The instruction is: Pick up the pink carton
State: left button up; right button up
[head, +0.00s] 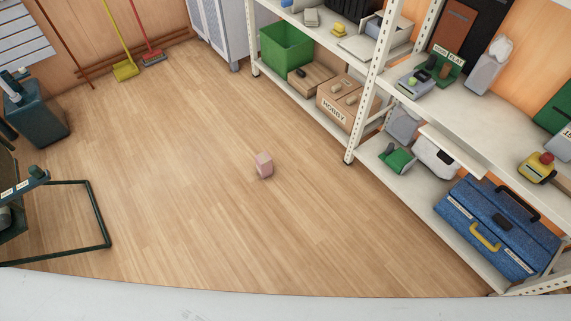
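The pink carton (264,165) is a small box standing upright on the wooden floor, near the middle of the head view. Nothing touches it and nothing hides it. Neither of my grippers shows in the head view, so their state cannot be seen.
White metal shelves (349,157) run along the right, holding a green bin (287,46), a HOBBY box (341,103) and a blue toolbox (500,225). A dark metal frame (100,215) stands at the left. Brooms (125,69) lean at the back. The floor around the carton is clear.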

aim_at(264, 167)
jog(key=i+j+z, duration=0.15)
jog(key=z, duration=0.25)
jog(key=i+j+z, duration=0.1)
jog(key=j+z, duration=0.25)
jog(key=i+j+z, duration=0.1)
jog(key=z, duration=0.3)
